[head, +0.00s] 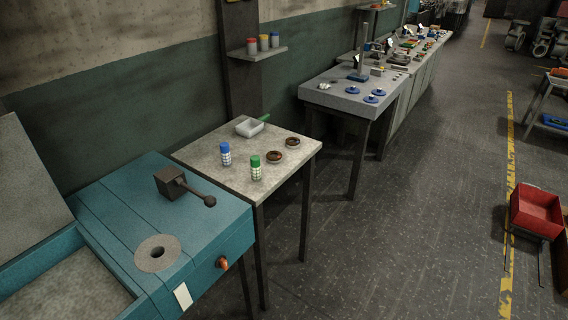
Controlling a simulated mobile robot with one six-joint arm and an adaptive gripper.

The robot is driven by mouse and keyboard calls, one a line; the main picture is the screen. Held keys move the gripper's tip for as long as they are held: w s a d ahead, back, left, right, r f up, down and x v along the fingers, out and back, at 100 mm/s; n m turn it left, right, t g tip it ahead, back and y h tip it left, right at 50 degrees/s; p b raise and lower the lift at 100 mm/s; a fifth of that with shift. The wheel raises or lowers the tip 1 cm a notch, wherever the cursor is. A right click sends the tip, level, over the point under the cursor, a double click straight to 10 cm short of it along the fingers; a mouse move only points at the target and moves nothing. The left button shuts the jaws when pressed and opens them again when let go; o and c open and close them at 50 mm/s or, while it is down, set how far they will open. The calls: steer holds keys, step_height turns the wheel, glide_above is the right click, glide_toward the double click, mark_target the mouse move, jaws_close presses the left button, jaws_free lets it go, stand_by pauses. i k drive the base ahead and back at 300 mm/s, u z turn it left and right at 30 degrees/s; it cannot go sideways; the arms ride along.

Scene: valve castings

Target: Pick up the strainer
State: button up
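I cannot make out a thing that is clearly the strainer. On the small pale-topped table (205,155) lies a light grey open scoop-like thing (249,128) with a green handle. Two round brown dishes (276,157) stand near the table's right side. A blue-capped can (225,153) and a green-capped can (255,167) stand upright in front of the scoop. The grey workbench (340,100) farther back holds blue round pieces (353,90) and several small parts, too small to tell apart. My gripper is not in view.
A teal machine (200,215) with a lever and a round grey ring fills the near left. A wall shelf (258,54) carries small jars. A red cart (537,210) stands at the right by a yellow floor line. The dark floor between is clear.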

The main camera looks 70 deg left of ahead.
mark_target(254, 160)
steer(key=u, duration=0.05)
steer(key=i, duration=1.75)
steer(key=u, duration=3.55)
